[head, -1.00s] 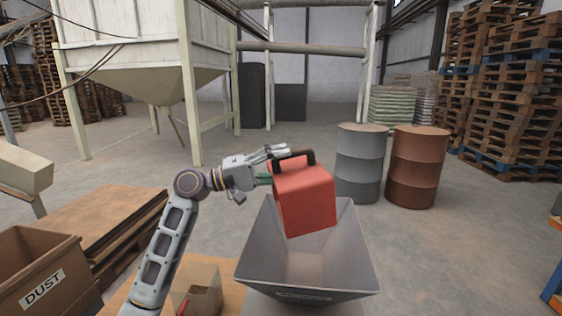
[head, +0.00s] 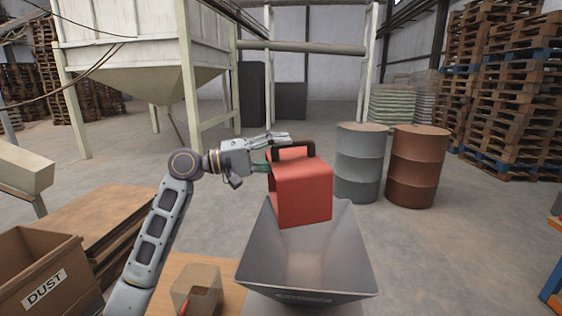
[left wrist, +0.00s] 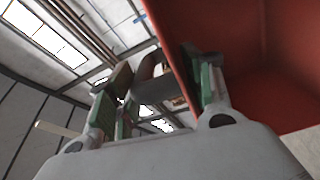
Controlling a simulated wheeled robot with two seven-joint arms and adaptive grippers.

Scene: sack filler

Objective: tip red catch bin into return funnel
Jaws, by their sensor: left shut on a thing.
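The red catch bin (head: 302,193) hangs in the air above the return funnel (head: 258,258), over its far part, and hides some of the far rim. Its dark handle (head: 293,148) is at the top left. My left gripper (head: 268,161) comes in from the left and is shut on the bin at its handle side. In the left wrist view the fingers (left wrist: 155,98) are around a dark bar, with the red bin (left wrist: 255,60) filling the upper right. No contents show falling from the bin. My right gripper is not in view.
A box marked DUST (head: 38,275) is at the lower left. A grey drum (head: 359,165) and a brown drum (head: 417,168) stand behind right. Floor beyond the funnel is clear.

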